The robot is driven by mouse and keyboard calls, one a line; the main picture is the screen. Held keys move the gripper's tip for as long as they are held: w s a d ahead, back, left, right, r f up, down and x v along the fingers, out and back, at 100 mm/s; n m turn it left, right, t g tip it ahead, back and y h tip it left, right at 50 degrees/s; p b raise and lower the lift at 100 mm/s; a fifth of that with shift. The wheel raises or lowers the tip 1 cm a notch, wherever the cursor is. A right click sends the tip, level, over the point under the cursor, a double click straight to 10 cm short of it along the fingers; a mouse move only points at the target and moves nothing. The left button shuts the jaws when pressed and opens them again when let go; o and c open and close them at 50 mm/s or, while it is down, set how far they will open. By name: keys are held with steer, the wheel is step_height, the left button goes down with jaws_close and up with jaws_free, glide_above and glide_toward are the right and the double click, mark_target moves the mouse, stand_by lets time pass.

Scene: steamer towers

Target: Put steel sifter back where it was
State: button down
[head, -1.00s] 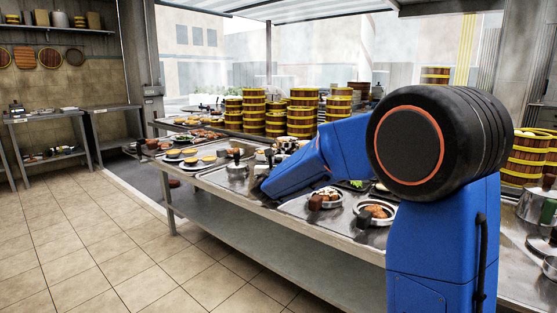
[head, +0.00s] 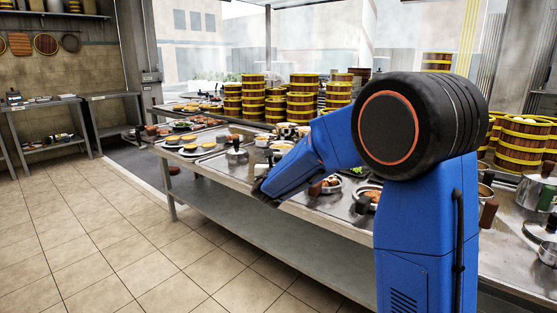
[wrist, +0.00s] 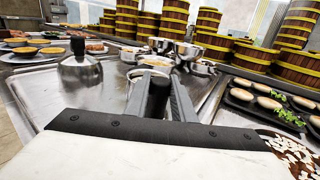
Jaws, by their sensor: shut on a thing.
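My gripper (wrist: 160,82) shows at the middle of the wrist view, its grey fingers shut on a black handle. This looks like the handle of the steel sifter (wrist: 158,98). A pale round metal rim just beyond the fingertips seems to be the sifter's bowl, largely hidden by the fingers and handle. The sifter is over the steel counter (wrist: 40,88); I cannot tell whether it touches it. In the head view my blue arm reaches left over the counter's front edge, and the gripper's fingertips and the sifter are not clearly visible.
A dark food tray (wrist: 262,108) is at right. Bamboo steamer towers (head: 304,97) stand at the back. Bare counter shows between pot and gripper.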

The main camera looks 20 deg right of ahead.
steer(key=shift+f, duration=0.5)
stand_by(0.5)
steer(key=c, duration=1.4)
jaws_free()
steer(key=v, duration=1.7)
steer(key=shift+s, duration=0.2)
